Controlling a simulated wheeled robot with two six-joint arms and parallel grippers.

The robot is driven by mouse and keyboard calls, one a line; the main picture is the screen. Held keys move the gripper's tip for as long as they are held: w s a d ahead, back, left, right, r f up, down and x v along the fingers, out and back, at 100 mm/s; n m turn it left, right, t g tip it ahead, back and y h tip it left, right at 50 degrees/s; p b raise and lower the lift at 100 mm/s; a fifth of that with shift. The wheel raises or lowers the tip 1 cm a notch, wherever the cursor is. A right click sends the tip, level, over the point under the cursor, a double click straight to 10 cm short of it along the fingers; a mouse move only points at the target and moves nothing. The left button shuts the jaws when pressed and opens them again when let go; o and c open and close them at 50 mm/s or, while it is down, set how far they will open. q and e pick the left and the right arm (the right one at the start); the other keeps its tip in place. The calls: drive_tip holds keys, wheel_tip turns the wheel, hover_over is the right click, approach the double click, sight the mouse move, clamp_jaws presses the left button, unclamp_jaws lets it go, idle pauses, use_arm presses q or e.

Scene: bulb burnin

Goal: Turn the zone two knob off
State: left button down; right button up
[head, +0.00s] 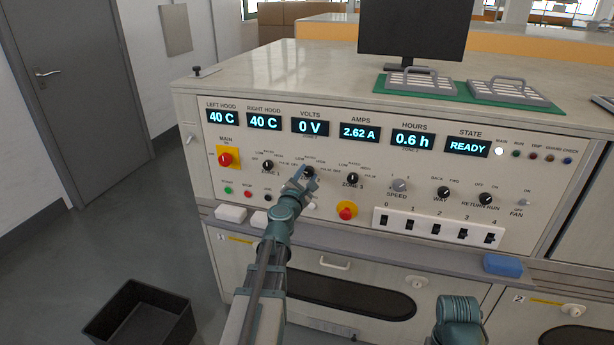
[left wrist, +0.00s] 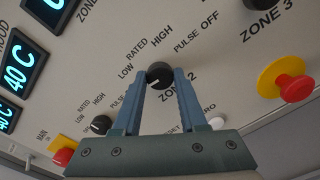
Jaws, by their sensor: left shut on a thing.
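The zone two knob (left wrist: 159,73) is a small black round knob on the panel, with LOW, RATED, HIGH, PULSE and OFF printed around it. My left gripper (left wrist: 160,82) is shut on it, one blue finger on each side. A pale mark shows on the knob, but I cannot tell for sure which label it points to. In the head view my left gripper (head: 303,174) reaches up to the panel and largely covers the knob. Only a teal link of my right arm shows at the lower right; its fingers are not seen.
The zone one knob (head: 268,165) and zone three knob (head: 353,178) flank it. Red stop buttons (head: 346,210) and (left wrist: 292,89) sit nearby. Displays read 0 V, 2.62 A and READY (head: 467,147). A blue block (head: 502,265) lies on the ledge; a black bin (head: 140,315) stands on the floor.

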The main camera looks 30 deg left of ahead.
use_arm(q)
drive_tip(key=shift+s, duration=0.1)
drive_tip(key=shift+c, duration=2.2)
unclamp_jaws()
